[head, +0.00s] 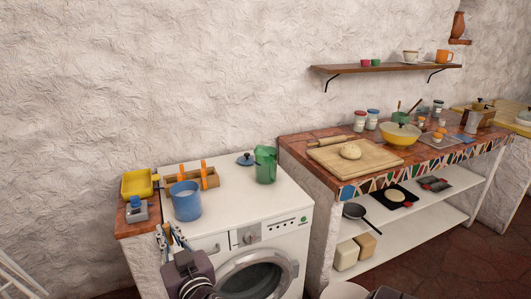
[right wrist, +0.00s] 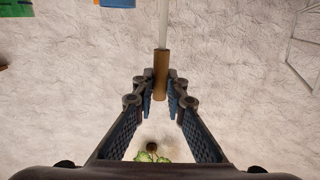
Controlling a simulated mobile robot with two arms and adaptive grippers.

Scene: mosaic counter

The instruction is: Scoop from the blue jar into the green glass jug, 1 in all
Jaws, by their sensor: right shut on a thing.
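The blue jar (head: 187,206) stands open on the white washing machine top, near its left edge. The green glass jug (head: 265,166) stands upright farther back and right. A blue lid (head: 246,160) lies beside the jug. My right gripper (head: 172,236) is in front of and below the blue jar, at the machine's front left. In the right wrist view it (right wrist: 161,88) is shut on the brown handle of a scoop (right wrist: 161,66), whose pale shaft runs out of the picture top. The scoop's bowl is hidden. My left gripper is not in view.
A wooden rack (head: 211,181) with orange-topped items stands behind the jar. A yellow tray (head: 135,184) and a grey device (head: 137,213) are at the left. A tiled counter (head: 300,148) with a cutting board and yellow bowl stands to the right. Between jar and jug the top is clear.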

